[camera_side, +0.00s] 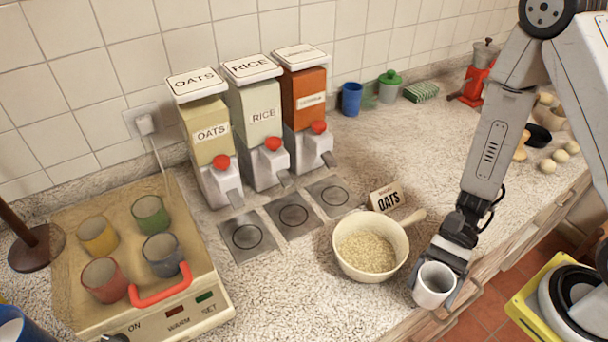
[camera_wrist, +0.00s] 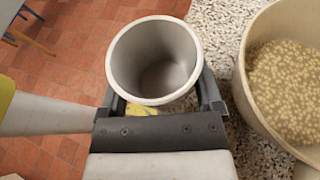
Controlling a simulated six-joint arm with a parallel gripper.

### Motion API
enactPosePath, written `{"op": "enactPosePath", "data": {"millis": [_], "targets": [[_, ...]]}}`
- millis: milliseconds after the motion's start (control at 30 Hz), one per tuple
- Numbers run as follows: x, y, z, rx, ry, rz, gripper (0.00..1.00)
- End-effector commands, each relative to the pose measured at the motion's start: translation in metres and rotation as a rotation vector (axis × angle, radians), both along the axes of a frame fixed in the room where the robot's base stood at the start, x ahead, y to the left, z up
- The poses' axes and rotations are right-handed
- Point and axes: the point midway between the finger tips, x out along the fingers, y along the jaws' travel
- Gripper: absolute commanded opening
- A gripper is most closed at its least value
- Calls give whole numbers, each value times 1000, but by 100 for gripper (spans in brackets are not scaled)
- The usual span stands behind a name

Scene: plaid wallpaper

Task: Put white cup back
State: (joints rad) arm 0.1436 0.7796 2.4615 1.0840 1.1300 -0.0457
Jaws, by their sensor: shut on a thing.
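The white cup (camera_side: 434,285) is in my gripper (camera_side: 439,279) at the front edge of the counter, right of the bowl. In the wrist view the white cup (camera_wrist: 155,60) stands between the two fingers of my gripper (camera_wrist: 160,95), with its open mouth toward the camera. The inside of the cup looks empty. My gripper is shut on the cup from its sides. I cannot tell whether the cup's base touches the counter; floor tiles show beside it in the wrist view.
A cream bowl of oats (camera_side: 340,240) with a handle stands just left of the cup, by an OATS card (camera_side: 386,196). A warming tray (camera_side: 75,215) at left holds several coloured cups. Three dispensers (camera_side: 262,115) stand behind square plates (camera_side: 292,215).

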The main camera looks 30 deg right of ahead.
Motion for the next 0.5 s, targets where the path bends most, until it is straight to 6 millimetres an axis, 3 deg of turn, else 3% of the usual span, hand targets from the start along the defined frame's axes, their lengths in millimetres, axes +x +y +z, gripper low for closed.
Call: {"op": "enactPosePath", "data": {"millis": [267, 500], "targets": [[4, 10, 13, 1, -5, 29, 7], [7, 29, 36, 2, -10, 76, 7]]}}
